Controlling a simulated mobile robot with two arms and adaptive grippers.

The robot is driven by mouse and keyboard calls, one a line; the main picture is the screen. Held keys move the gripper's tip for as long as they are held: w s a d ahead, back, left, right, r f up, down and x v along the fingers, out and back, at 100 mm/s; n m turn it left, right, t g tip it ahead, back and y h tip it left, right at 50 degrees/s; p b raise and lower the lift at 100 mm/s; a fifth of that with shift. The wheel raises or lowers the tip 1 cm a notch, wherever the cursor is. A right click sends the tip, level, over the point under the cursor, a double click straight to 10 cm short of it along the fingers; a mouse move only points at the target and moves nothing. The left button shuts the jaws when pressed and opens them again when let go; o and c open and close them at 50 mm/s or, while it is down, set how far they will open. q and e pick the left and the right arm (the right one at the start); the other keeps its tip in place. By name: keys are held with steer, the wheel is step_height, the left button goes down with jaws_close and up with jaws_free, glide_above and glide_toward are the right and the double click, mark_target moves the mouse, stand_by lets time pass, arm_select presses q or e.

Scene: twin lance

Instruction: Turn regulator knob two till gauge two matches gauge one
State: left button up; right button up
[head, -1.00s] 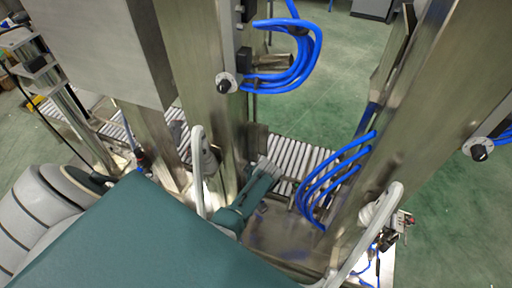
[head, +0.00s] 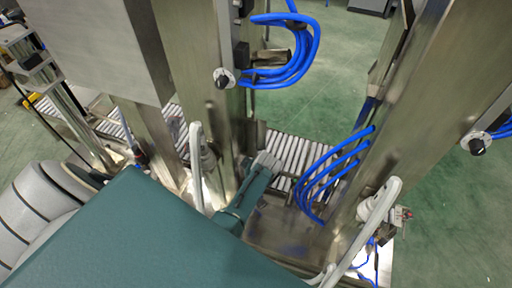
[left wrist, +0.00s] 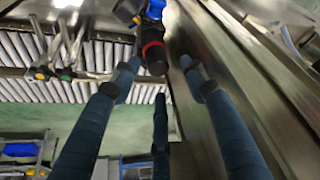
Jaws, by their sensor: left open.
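In the head view, a black knob on a pale round plate (head: 224,78) sits on the left steel post, and a similar black knob (head: 477,145) sits on the right post. I cannot tell their numbers, and no gauge face is readable. My left gripper (head: 266,160) is low between the posts, below the left knob and apart from it. In the left wrist view its dark blue fingers (left wrist: 160,75) are spread open. A black part with a red ring (left wrist: 153,52) and a blue part stands just beyond the fingertips. Nothing is visibly held. My right gripper is not shown.
Steel posts (head: 195,60) stand close on both sides of my left gripper. Blue hoses (head: 318,40) loop near the knobs and the right post. Pale curved handles (head: 197,165) rise nearby. A roller conveyor (head: 300,155) runs behind. Green floor is clear farther back.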

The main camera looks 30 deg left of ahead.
arm_select(q)
steer(key=v, duration=0.8)
steer(key=shift+r, duration=0.3)
steer(key=shift+s, duration=0.1)
